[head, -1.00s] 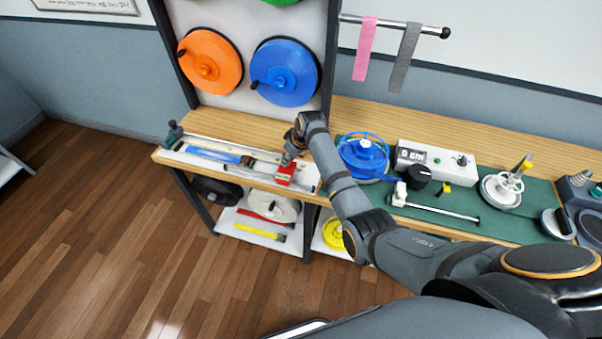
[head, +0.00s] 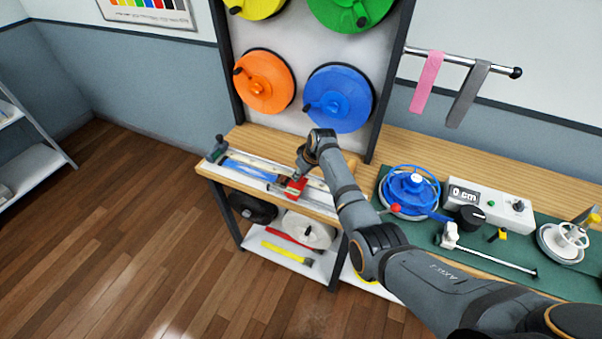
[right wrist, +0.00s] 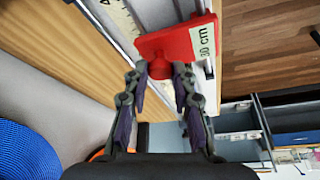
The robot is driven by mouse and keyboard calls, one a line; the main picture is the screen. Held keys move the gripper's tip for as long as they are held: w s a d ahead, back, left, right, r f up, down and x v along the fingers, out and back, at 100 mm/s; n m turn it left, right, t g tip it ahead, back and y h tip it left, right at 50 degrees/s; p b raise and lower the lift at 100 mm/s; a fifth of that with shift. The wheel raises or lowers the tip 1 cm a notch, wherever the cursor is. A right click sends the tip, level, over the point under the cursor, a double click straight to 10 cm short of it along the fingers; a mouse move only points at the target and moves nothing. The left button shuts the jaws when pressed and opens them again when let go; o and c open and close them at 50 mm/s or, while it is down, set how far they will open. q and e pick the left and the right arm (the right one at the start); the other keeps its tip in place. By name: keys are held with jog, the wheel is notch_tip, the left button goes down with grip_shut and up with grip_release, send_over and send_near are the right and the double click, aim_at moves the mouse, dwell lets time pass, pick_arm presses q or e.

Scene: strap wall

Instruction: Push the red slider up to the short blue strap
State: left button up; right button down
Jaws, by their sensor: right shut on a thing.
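The red slider (head: 294,187) sits on the white measuring rail (head: 318,185) on the wooden bench. It also shows in the right wrist view (right wrist: 172,48), with a label reading "30 cm", partly cut off. My right gripper (head: 300,172) reaches down to the slider from above; in the right wrist view its fingers (right wrist: 164,80) are shut on the slider's red knob. The short blue strap (head: 251,169) lies along the rail to the left of the slider, with a gap between them. My left gripper is not in view.
A dark green clamp (head: 219,149) stands at the rail's left end. Wall reels, including an orange reel (head: 263,83) and a blue reel (head: 339,98), hang behind. A blue winder (head: 410,190) and a box reading "0 cm" (head: 487,200) stand to the right.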

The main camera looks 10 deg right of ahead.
jog(key=c, duration=1.3)
grip_release()
jog(key=shift+w+a, duration=0.1)
jog(key=shift+a, duration=0.05)
jog(key=shift+o, duration=1)
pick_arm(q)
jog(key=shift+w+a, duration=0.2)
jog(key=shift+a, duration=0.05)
pick_arm(e)
jog(key=v, duration=1.2)
